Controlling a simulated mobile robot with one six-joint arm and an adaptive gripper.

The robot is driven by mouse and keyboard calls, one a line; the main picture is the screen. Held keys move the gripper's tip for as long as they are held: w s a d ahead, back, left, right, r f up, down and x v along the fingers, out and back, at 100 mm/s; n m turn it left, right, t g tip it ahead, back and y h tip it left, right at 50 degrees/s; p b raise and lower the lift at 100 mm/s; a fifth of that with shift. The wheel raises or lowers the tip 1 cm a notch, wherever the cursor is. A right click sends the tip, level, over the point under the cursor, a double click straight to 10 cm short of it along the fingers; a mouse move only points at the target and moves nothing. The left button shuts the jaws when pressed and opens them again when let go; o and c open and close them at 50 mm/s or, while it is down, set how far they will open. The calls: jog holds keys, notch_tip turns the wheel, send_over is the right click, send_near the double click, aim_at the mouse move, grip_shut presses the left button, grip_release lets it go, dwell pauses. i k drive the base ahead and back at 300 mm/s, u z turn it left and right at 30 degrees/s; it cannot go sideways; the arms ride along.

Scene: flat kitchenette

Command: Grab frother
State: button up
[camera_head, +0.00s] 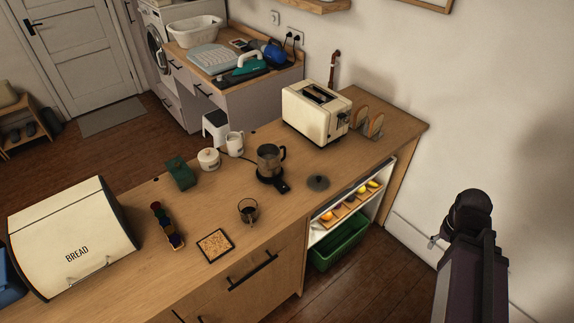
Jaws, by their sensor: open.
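The frother (269,158) looks like the dark metallic jug with a black handle on its right. It stands upright on a black round base (272,180) on the wooden counter (205,205). A dark round lid with a small knob (318,182) lies on the counter to its right, apart from it. The jug's top looks open; its inside is too small to make out. My dark arm rises at the lower right, well away from the counter items. My gripper does not show in this view.
A cream toaster (316,112) stands behind and right of the frother. A white mug (235,143), white jar (208,159) and green box (181,172) stand to its left. A small dark cup (248,210) and coaster (215,245) are nearer the front edge. A bread box (70,240) fills the left end.

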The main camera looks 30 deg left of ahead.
aim_at(273, 160)
jog(key=z, duration=0.5)
jog(key=k, duration=1)
jog(key=u, duration=1)
jog(key=i, duration=1)
jog(key=z, duration=0.1)
